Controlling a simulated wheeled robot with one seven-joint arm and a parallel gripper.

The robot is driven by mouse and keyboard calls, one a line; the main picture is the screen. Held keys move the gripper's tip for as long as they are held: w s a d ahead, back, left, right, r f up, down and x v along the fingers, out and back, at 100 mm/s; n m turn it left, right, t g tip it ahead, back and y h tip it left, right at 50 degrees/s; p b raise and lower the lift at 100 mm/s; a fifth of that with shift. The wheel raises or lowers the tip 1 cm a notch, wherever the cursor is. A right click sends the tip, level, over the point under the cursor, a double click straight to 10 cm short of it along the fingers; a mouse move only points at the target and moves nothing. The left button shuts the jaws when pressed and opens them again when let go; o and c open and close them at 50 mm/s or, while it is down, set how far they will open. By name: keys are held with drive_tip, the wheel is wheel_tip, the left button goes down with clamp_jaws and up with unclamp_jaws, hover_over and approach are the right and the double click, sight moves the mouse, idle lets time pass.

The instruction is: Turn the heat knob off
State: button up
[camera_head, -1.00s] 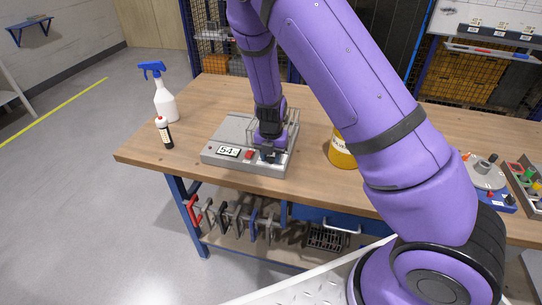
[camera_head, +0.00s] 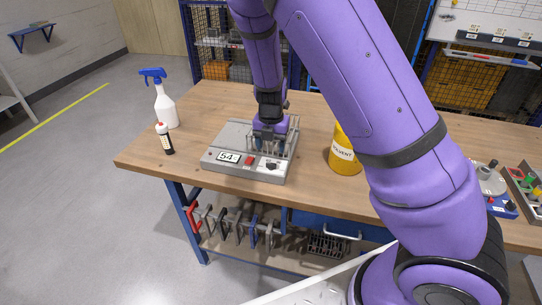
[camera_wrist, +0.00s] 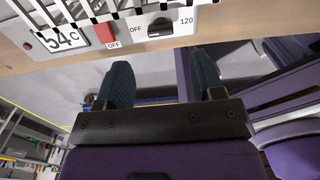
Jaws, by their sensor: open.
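The heat knob (camera_head: 271,166) is a small dark knob on the front panel of a grey heater unit (camera_head: 222,168). In the wrist view the knob (camera_wrist: 160,28) sits between the labels OFF and 120, its dark grip lying roughly sideways; I cannot tell for sure which end points. A display (camera_head: 228,157) reads about 54 C. A red button (camera_head: 249,160) is left of the knob. My gripper (camera_head: 268,143) is over the unit, behind the knob and apart from it. Its dark fingers (camera_wrist: 163,80) are spread and empty in the wrist view.
A wire rack (camera_head: 291,135) stands on the unit close around my gripper. A yellow solvent can (camera_head: 343,155) is to the right, a spray bottle (camera_head: 164,105) and a small dark bottle (camera_head: 165,139) to the left. The wooden bench (camera_head: 205,100) is clear behind the unit's left side.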

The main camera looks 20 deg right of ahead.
wheel_tip(320, 180, up, 4)
drive_tip(key=shift+f, duration=0.25)
idle(0.4)
